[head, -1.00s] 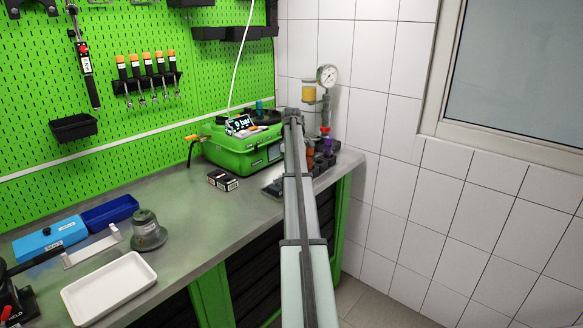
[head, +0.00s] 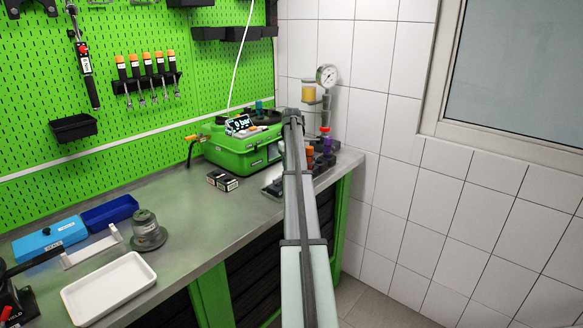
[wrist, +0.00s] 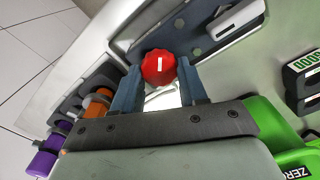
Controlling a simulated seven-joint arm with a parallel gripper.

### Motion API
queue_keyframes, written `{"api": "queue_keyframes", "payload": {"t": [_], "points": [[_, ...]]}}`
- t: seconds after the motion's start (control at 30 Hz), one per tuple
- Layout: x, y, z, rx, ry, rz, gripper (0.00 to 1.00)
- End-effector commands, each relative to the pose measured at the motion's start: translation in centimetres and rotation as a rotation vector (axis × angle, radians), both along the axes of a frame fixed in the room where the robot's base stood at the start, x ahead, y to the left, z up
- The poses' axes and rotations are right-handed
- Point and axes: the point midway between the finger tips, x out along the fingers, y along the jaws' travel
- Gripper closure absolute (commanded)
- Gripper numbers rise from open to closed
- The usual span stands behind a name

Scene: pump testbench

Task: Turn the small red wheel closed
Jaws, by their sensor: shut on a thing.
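The small red wheel (wrist: 159,67) has a scalloped rim and a white line across its top. In the wrist view it sits between the tips of my gripper (wrist: 161,79), one blue-grey finger on each side. The gripper is shut on it. The white line runs nearly along the picture's vertical. In the head view my own arm covers the gripper and the wheel's surroundings.
A pressure gauge (head: 327,76) stands on a column at the back right. Orange (wrist: 97,103) and purple (wrist: 43,161) capped parts stand close beside the gripper. A small black box (head: 222,180), a white tray (head: 108,287) and a grey round device (head: 148,232) lie on the bench.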

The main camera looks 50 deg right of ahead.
Motion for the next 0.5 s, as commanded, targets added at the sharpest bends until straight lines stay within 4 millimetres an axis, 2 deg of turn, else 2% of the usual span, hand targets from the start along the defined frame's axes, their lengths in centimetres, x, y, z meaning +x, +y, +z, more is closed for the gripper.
{"api": "queue_keyframes", "payload": {"t": [0.5], "points": [[-0.08,-0.13,0.04,0.0,0.0,-0.485,0.88]]}}
